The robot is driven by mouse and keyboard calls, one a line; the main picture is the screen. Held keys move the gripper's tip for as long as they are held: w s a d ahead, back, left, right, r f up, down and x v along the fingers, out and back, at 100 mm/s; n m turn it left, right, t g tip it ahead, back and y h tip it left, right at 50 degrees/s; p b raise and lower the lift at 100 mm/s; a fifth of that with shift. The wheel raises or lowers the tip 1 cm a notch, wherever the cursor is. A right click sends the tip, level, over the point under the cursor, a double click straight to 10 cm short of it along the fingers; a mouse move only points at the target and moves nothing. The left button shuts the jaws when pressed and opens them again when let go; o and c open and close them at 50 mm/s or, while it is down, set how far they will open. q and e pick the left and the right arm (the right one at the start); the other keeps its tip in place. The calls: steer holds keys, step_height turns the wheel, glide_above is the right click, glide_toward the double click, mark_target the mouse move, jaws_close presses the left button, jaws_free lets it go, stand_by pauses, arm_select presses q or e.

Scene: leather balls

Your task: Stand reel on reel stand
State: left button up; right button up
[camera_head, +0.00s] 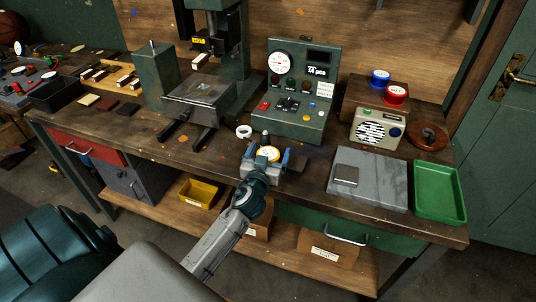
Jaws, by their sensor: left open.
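A round reel with a yellow and white top (268,154) is on the bench at the middle front. My left gripper (267,159) is open, with one blue finger on each side of this reel. I cannot tell whether the fingers touch it. A brown wooden block (352,91), which looks like the reel stand, is at the back right behind the radio. A blue reel (380,78) and a red reel (395,95) stand on it. My right gripper is not in view.
A control box (300,85) is behind the gripper, with a white ring (244,131) to its left. A beige radio (376,128) is in front of the block. A grey slab (385,182), a green tray (438,192) and a brown disc (428,136) lie at the right.

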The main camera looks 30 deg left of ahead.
arm_select(q)
steer(key=shift+w+a+f, duration=0.1)
steer(key=shift+w+f, duration=0.05)
steer(key=shift+w, duration=0.35)
steer(key=shift+s, duration=0.1)
steer(key=shift+c, duration=0.5)
steer(key=c, duration=1)
steer(key=shift+c, duration=0.2)
steer(key=shift+r, duration=0.2)
